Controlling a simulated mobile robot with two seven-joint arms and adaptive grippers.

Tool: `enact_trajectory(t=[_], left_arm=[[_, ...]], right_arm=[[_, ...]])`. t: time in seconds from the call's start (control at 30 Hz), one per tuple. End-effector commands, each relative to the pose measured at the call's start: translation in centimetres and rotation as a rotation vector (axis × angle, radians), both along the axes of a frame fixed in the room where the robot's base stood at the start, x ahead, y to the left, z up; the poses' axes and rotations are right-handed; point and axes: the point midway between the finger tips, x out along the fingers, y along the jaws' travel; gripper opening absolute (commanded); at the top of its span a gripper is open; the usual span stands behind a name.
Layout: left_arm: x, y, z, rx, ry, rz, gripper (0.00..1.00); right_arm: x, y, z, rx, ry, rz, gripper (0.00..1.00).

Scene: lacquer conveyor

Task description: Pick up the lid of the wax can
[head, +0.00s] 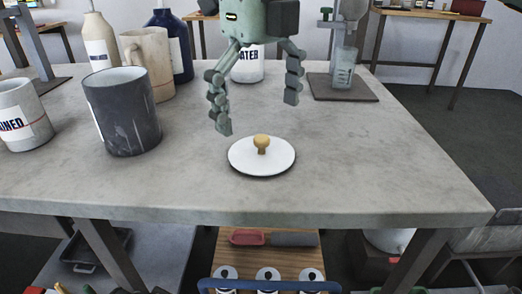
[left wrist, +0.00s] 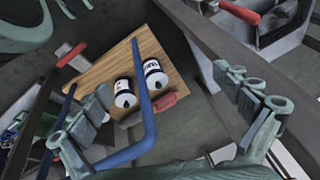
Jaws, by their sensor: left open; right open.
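A round white lid (head: 243,160) with a tan knob (head: 261,144) lies flat on the grey table, near its front edge. My right gripper (head: 256,114) is open and empty, pointing down above the lid. Its fingers are spread, the left one lower in the picture, and neither visibly touches the knob. My left gripper (left wrist: 165,110) shows only in the left wrist view, open, with a blue bar and a wooden board between and beyond its fingers. No can is readably marked as wax.
A dark grey mug-like can (head: 124,115), a white labelled can (head: 22,115), a beige mug (head: 152,62) and bottles stand at left. A stand (head: 343,85) is at back right. Below is a wooden cart (head: 240,262) with a blue handle (head: 270,285). The table right of the lid is clear.

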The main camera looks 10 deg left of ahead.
Motion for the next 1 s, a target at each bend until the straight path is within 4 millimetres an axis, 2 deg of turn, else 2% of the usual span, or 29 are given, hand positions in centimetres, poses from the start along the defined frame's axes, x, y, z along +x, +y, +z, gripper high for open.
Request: enact_trajectory(t=[0.17,0.3,0.57,1.0], left_arm=[[0.1,-0.1,0.1,-0.003,-0.004,0.0,1.0],[-0.2,0.0,-0.7,-0.003,0.012,0.002,1.0],[-0.2,0.0,-0.9,-0.005,0.015,0.004,1.0],[0.0,-0.1,-0.7,-0.005,0.007,0.003,1.0]], right_arm=[[0.0,-0.2,-2.3,-0.001,0.004,0.0,1.0],[0.0,-0.2,-4.3,0.001,0.004,0.001,1.0],[0.0,-0.2,-4.7,0.002,0.002,0.001,0.99],[0.0,-0.2,-4.7,0.002,0.002,0.001,0.44]])
